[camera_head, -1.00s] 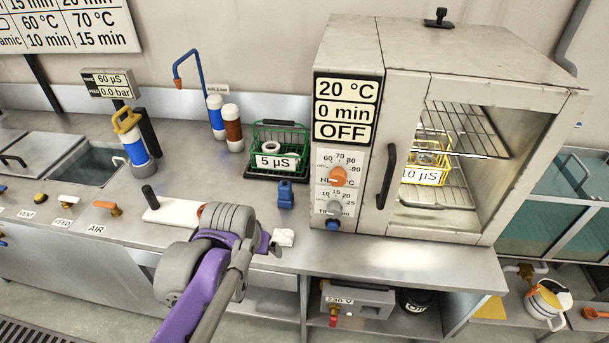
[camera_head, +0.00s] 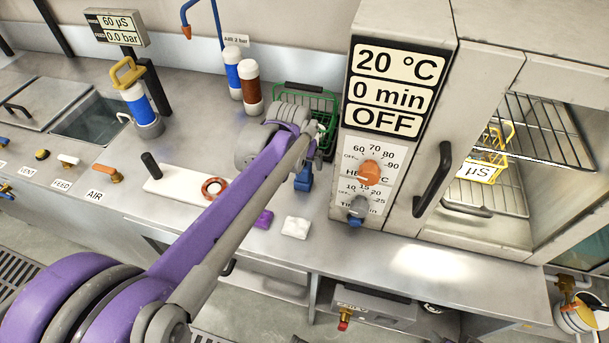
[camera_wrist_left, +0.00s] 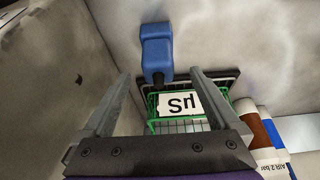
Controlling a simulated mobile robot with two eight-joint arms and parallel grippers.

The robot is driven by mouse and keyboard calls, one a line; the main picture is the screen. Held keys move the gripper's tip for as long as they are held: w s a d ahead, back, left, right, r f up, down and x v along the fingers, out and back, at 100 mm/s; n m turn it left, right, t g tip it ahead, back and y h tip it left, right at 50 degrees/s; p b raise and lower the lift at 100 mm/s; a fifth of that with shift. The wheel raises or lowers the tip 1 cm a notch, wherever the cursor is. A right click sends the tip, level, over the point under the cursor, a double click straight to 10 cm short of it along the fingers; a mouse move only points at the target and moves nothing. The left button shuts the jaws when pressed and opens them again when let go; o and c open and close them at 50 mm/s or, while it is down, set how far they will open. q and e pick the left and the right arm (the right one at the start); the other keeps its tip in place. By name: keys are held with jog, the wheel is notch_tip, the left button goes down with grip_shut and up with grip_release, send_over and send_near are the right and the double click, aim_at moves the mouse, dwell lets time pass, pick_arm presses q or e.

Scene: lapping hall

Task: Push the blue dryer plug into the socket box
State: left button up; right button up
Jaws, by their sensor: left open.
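The blue dryer plug (camera_head: 303,181) stands on the steel bench, left of the dryer and in front of the green basket. In the left wrist view the plug (camera_wrist_left: 157,52) shows just beyond and between the fingertips, its dark end toward the gripper. My left gripper (camera_wrist_left: 160,76) is open and empty, its two fingers apart. In the head view my left gripper (camera_head: 318,130) is above and behind the plug, partly hidden by its own wrist. The grey socket box (camera_head: 385,306), with a 230 V label, sits below the bench. My right gripper is not in view.
The dryer (camera_head: 400,130) reads OFF and stands close to the right. The green basket (camera_head: 327,100) is behind the plug.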

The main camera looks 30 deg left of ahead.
pick_arm(q)
jog(key=shift+b+x, duration=0.35)
jog(key=shift+x, duration=2.45)
jog(key=shift+s+d, duration=0.1)
jog(key=shift+d, duration=0.05)
grip_shut()
